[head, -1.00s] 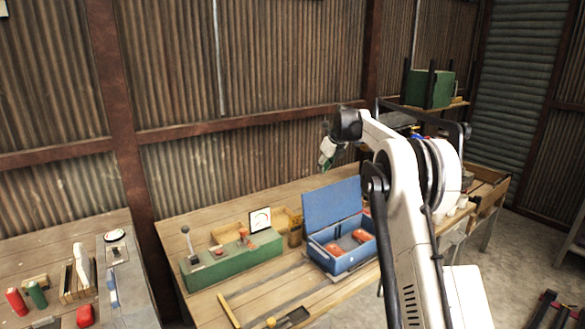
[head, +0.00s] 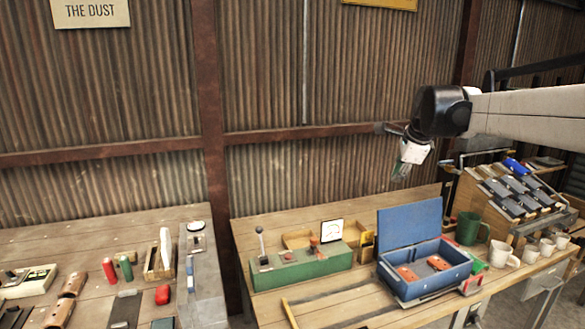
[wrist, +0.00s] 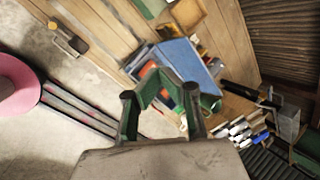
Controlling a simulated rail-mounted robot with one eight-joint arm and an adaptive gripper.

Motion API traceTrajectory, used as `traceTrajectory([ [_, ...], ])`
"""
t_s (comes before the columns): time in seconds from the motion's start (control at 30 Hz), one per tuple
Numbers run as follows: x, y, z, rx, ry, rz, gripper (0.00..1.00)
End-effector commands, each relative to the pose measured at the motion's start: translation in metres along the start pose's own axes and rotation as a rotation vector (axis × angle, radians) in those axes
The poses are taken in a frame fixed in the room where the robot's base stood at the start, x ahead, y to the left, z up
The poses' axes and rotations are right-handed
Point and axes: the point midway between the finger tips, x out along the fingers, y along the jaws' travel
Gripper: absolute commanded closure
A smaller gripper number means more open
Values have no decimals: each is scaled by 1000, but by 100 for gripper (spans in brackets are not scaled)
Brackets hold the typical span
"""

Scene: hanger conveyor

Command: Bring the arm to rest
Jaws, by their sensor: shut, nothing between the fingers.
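My gripper (head: 401,170) hangs in the air at the end of my raised arm, above the back of the right-hand bench and in front of the corrugated wall. In the head view it is small and points down. In the wrist view my gripper (wrist: 160,88) shows its green fingers brought together at the tips, with nothing between them. It touches nothing that I can see. My white arm reaches in from the right edge of the head view.
Below stand an open blue toolbox (head: 425,268), a green lever box (head: 300,266), a green mug (head: 467,228) and white mugs (head: 503,254). A sloped rack (head: 520,195) stands at right. The left bench (head: 60,240) holds small parts. A pink round thing (wrist: 20,85) shows in the wrist view.

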Motion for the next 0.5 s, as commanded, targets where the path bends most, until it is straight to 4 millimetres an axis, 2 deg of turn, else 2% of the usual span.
traceTrajectory([
  [0.03, -10, 15, 4, -60, 3, -5, 100],
  [0.2, -37, 64, 16, -290, 15, -18, 100],
  [0.5, -71, 160, 27, -694, 43, -40, 100],
])
